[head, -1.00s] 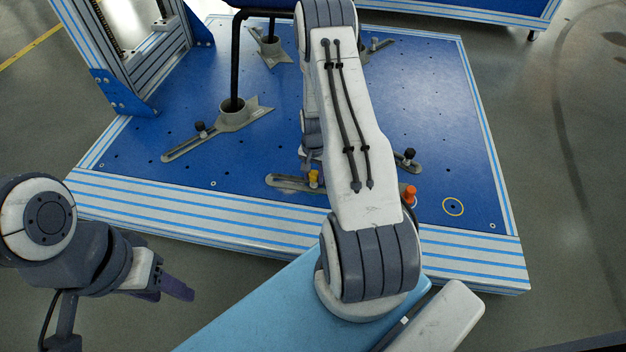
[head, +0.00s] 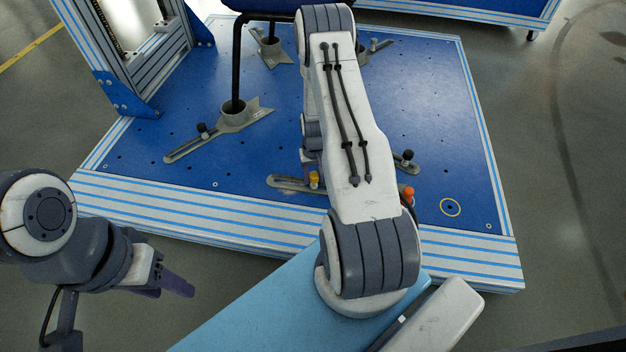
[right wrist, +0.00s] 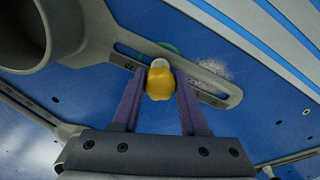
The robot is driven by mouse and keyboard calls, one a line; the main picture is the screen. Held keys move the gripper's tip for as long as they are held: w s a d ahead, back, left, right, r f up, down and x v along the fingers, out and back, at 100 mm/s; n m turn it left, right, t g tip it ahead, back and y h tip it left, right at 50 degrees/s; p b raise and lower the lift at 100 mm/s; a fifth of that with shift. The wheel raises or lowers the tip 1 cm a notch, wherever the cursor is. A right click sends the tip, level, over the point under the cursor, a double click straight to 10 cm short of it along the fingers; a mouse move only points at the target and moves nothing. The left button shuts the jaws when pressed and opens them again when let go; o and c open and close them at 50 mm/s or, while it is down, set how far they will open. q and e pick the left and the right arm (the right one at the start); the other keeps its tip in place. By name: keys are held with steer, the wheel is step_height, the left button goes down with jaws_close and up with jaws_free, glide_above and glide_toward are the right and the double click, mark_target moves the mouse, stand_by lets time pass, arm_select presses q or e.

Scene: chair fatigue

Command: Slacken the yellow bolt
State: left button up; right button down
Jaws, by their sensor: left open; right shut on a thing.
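The yellow bolt (head: 314,178) stands in the slot of a grey slotted clamp arm near the front edge of the blue plate. In the right wrist view the yellow bolt (right wrist: 160,84) sits between the two purple fingers of my right gripper (right wrist: 160,100), which is shut on its knob. My right arm hides most of this gripper and part of the clamp in the head view. My left gripper (head: 176,282) is open and empty, off the front left of the plate above the floor.
Other grey clamps with black knobs (head: 202,130) stand on the blue plate (head: 150,135). An orange knob (head: 408,193) is right of my right arm.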

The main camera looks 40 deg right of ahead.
steer(key=shift+n, duration=0.9)
steer(key=shift+r, duration=0.1)
steer(key=shift+n+p, duration=0.65)
steer(key=shift+n, duration=1.35)
steer(key=shift+n+p, duration=0.4)
steer(key=shift+n, duration=1.6)
steer(key=shift+c, duration=2.2)
jaws_free()
